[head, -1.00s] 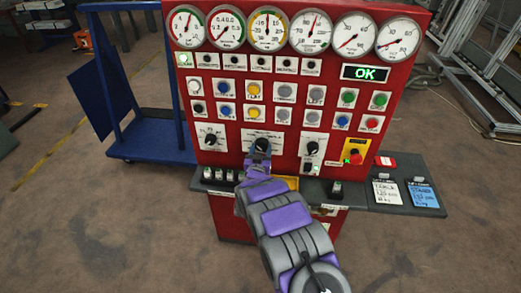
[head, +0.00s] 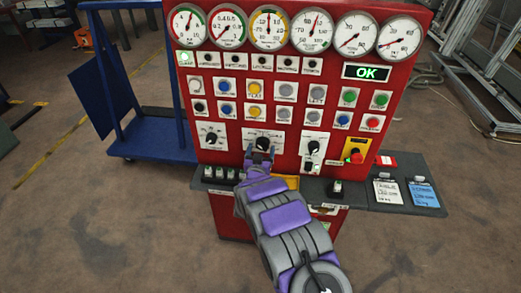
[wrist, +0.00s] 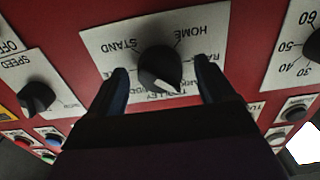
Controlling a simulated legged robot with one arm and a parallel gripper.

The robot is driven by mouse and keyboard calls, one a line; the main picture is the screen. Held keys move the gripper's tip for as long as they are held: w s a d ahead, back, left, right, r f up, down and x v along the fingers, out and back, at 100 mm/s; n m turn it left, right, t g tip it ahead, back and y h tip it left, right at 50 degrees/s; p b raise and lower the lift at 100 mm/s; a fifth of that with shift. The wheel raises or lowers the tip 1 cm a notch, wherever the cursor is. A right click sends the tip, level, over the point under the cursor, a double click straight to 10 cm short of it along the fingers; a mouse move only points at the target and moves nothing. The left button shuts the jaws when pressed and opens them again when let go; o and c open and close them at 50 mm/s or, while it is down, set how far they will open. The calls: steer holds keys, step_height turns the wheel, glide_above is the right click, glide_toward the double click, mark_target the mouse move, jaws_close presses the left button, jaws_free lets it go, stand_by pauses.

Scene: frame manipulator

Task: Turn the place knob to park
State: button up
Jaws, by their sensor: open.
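The black place knob (wrist: 160,70) is on a white plate in the middle of the wrist view. Legible words around it include HOME and STAND; other words are partly hidden. Its white pointer mark faces the lower right of that view. In the head view the knob (head: 262,143) is the middle one of three in the lower row. My gripper (head: 260,155) is open in front of it. In the wrist view its two dark fingers stand left and right of the knob, with visible gaps. I cannot tell whether the tips reach its depth.
A left knob (head: 211,138) and a right knob (head: 313,147) flank it on the red panel (head: 340,90). A red emergency button (head: 356,156) sits further right. A dark shelf (head: 345,190) juts out below. Gauges and buttons fill the panel above.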

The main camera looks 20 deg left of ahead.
steer(key=p+v, duration=0.2)
steer(key=v, duration=1.4)
steer(key=shift+s, duration=0.3)
steer(key=shift+w, duration=0.1)
